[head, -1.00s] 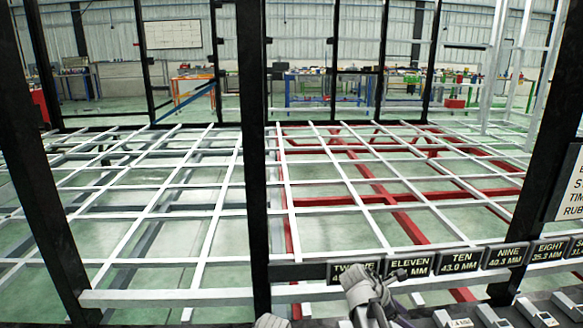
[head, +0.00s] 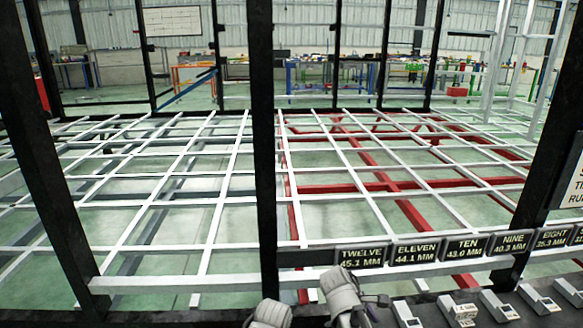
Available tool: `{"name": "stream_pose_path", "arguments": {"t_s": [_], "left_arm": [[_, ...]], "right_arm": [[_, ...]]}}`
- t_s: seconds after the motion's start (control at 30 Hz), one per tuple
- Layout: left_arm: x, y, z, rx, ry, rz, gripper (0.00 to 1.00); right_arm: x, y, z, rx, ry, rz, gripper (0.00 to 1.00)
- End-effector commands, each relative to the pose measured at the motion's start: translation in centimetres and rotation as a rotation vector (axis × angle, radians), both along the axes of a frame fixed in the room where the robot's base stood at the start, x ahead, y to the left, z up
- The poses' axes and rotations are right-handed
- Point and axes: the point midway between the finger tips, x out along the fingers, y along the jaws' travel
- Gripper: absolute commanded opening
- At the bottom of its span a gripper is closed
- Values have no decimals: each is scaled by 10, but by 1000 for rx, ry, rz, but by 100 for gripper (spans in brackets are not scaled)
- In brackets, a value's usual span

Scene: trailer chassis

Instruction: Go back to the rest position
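A grey-white part of my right arm (head: 343,290) shows at the bottom, in front of the label marked TWELVE. Small dark parts that look like my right gripper (head: 376,303) show just to its right; their finger opening cannot be made out. A rounded grey part of my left arm (head: 270,314) shows at the bottom edge, to the left of the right arm. My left gripper is below the picture. I see nothing held in the visible parts.
A dark rack stands close in front, with upright posts (head: 262,150) and size labels (head: 415,252). Several grey devices (head: 497,304) sit in a row below the labels. Behind it lies a wide white and red chassis frame (head: 400,187). Workbenches (head: 330,80) stand far back.

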Motion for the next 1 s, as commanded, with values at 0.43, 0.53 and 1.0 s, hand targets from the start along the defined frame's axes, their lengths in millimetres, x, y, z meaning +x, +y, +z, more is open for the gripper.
{"name": "stream_pose_path", "arguments": {"t_s": [0.43, 0.53, 1.0], "left_arm": [[0, 0, 0, 0, 0, 0, 71], [0, 0, 0, 0, 0, 0, 71], [0, -1, 109, -3, 1, 2, 71]], "right_arm": [[-94, 123, -26, 349, -162, -620, 72], [-111, 142, -28, 390, -163, -735, 72], [-112, 147, 81, 402, -162, -777, 72]]}}
